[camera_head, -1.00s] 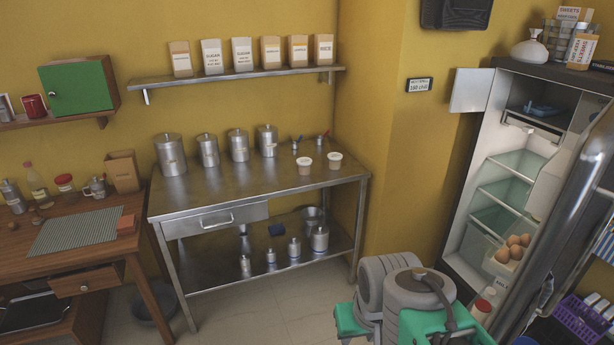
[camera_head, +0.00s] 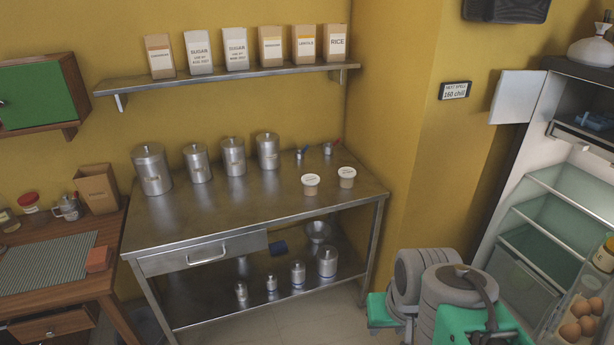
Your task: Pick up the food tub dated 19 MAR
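Two small food tubs with pale lids stand upright on the right part of the steel table (camera_head: 230,222). The left tub (camera_head: 310,187) is nearer the front, and the right tub (camera_head: 347,178) is just beside it, apart from it. Both lids carry print too small to read, so I cannot tell which one is dated 19 MAR. My folded grey arm (camera_head: 455,290) shows at the bottom right. My gripper's fingers cannot be made out, and nothing is seen held.
Several steel canisters (camera_head: 152,170) line the table's back left. Two small metal items (camera_head: 327,149) stand behind the tubs. A wall shelf (camera_head: 225,76) hangs above. The open fridge (camera_head: 545,215) is at the right. The table's front half is clear.

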